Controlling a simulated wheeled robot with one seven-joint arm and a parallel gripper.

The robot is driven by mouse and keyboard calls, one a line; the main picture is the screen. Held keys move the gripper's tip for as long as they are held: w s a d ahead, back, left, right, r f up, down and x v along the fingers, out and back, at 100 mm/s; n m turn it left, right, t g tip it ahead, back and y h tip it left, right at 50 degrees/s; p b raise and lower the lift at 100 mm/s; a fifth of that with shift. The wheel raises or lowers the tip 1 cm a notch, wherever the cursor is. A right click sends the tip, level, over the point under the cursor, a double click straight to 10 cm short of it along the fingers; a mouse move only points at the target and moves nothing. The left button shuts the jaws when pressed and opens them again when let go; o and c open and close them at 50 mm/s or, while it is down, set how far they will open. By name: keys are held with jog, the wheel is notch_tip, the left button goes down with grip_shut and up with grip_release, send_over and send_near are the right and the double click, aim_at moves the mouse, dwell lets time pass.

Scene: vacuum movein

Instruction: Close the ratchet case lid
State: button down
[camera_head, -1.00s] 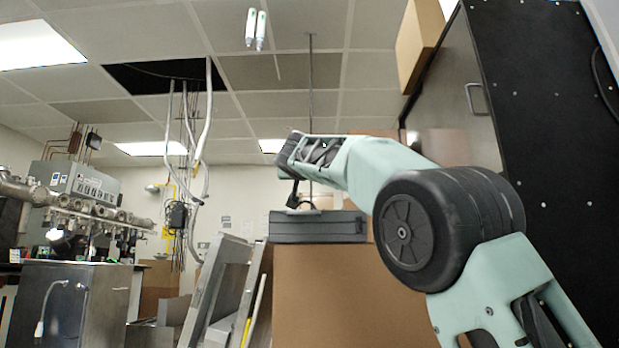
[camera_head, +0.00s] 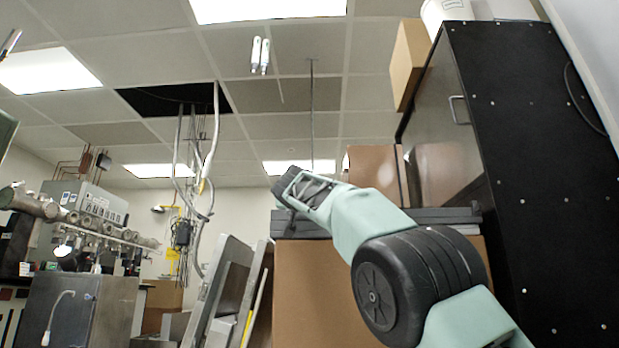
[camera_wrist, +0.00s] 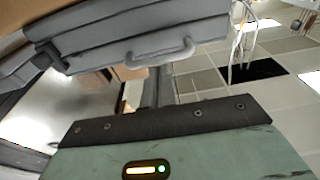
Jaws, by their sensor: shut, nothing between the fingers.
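The grey ratchet case (camera_head: 300,226) sits on top of a cardboard box. In the head view my arm crosses in front of it and hides its middle. Its right part (camera_head: 450,215) shows past the arm as a flat grey slab. In the wrist view the case (camera_wrist: 205,22) fills the top, with its handle and a seam along its side. Whether the lid stands open or lies flat is not clear. My gripper (camera_wrist: 157,88) shows as a narrow dark shape close to the handle side. It is shut and empty; contact with the case cannot be told.
The cardboard box (camera_head: 312,290) bears the case. A tall black cabinet (camera_head: 545,180) stands close on the right. Grey panels (camera_head: 225,290) lean left of the box. A metal cabinet (camera_head: 90,310) with piping stands further left.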

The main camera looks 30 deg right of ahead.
jog(key=shift+w+f, duration=0.2)
jog(key=shift+f, duration=0.3)
jog(key=shift+w+f, duration=0.15)
jog(key=shift+f, duration=0.3)
jog(key=shift+a, duration=0.1)
jog(key=r+b+v, duration=0.2)
jog(key=b+v, duration=0.5)
jog(key=v, duration=1)
jog(key=shift+s+b, duration=0.4)
jog(key=shift+s, duration=0.15)
jog(key=shift+f, duration=0.1)
